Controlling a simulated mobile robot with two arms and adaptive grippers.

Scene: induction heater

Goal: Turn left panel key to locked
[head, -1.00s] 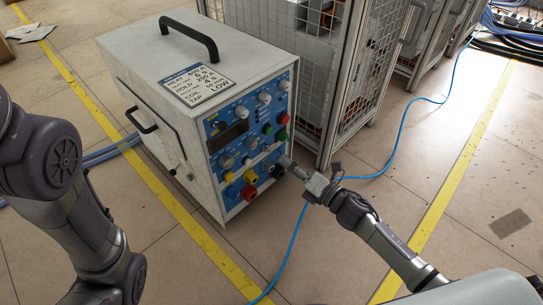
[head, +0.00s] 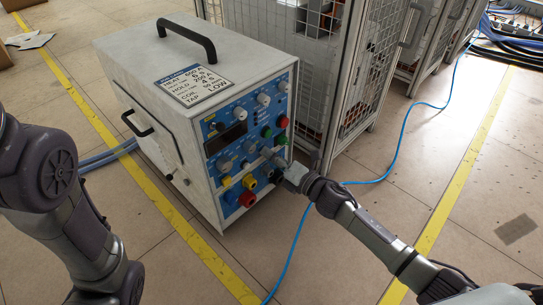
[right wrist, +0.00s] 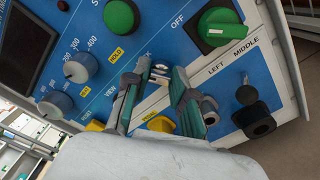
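The control panel (head: 236,145) is the blue front of the white heater box (head: 155,85). My right gripper (head: 279,165) is at its lower right part. In the right wrist view the right gripper (right wrist: 154,78) has its two fingers apart, pointing at the panel. A small silver part, perhaps the key or its lock (right wrist: 160,72), shows between the fingertips; I cannot tell whether they touch it. A yellow part (right wrist: 160,124) also shows between the fingers. The key's lock position cannot be read. My left arm comes in at the left; its gripper is not in view.
Near the right gripper are a green rotary knob (right wrist: 221,27), a green button (right wrist: 121,17), grey knobs (right wrist: 81,68) and a black part (right wrist: 255,120). A wire mesh cage (head: 300,75) stands close behind the heater. A blue cable (head: 291,250) runs along the floor below my right arm.

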